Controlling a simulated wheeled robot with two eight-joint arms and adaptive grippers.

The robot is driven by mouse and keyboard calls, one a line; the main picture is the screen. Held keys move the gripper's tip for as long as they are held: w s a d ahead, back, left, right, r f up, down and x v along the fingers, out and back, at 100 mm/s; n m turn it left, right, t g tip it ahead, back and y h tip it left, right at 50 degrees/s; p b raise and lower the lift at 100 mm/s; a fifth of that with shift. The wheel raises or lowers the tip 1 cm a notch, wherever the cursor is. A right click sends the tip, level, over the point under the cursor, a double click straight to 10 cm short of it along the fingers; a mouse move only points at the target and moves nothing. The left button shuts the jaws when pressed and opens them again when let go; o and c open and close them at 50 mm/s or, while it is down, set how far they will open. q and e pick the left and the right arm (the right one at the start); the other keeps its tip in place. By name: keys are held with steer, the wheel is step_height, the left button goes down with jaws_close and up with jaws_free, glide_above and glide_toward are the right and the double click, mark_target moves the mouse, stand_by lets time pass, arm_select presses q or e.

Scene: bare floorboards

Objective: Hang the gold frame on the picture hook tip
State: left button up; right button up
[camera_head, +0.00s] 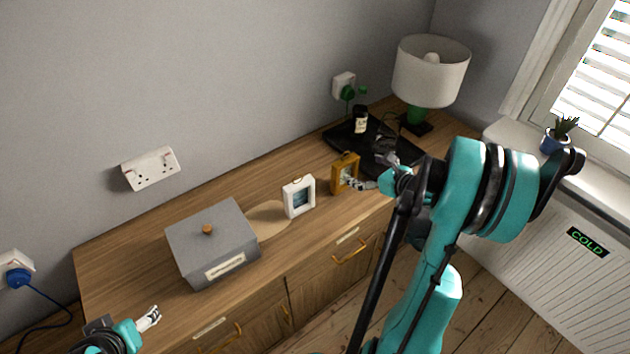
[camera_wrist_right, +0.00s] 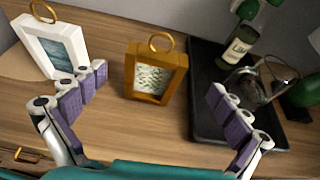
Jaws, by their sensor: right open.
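The gold frame (camera_head: 345,173) stands upright on the wooden dresser, between a white frame and a black tray. In the right wrist view the gold frame (camera_wrist_right: 156,76) shows a ring on top and a patterned picture. My right gripper (camera_head: 374,173) is open beside it; in the wrist view its purple-padded fingers (camera_wrist_right: 160,112) are spread wide, with the gold frame beyond and between them, apart from both. My left gripper (camera_head: 152,318) is low at the left front of the dresser; its finger opening is unclear. I cannot make out a picture hook in either view.
A white frame (camera_head: 299,197) stands left of the gold one, near a round wooden board (camera_head: 268,219) and a grey lidded box (camera_head: 212,244). The black tray (camera_wrist_right: 208,105) holds a dark bottle (camera_wrist_right: 240,44) and a glass item. A lamp (camera_head: 431,72) stands behind.

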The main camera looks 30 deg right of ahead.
mark_target(349, 163)
steer(key=shift+w+f, duration=0.2)
steer(key=shift+w, duration=0.05)
steer(key=b+x, duration=0.1)
steer(key=x, duration=0.3)
steer(key=b+x, duration=0.1)
steer(key=x, duration=0.1)
steer(key=shift+w+a+b, duration=0.35)
steer(key=shift+w, duration=0.35)
steer(key=shift+c, duration=0.3)
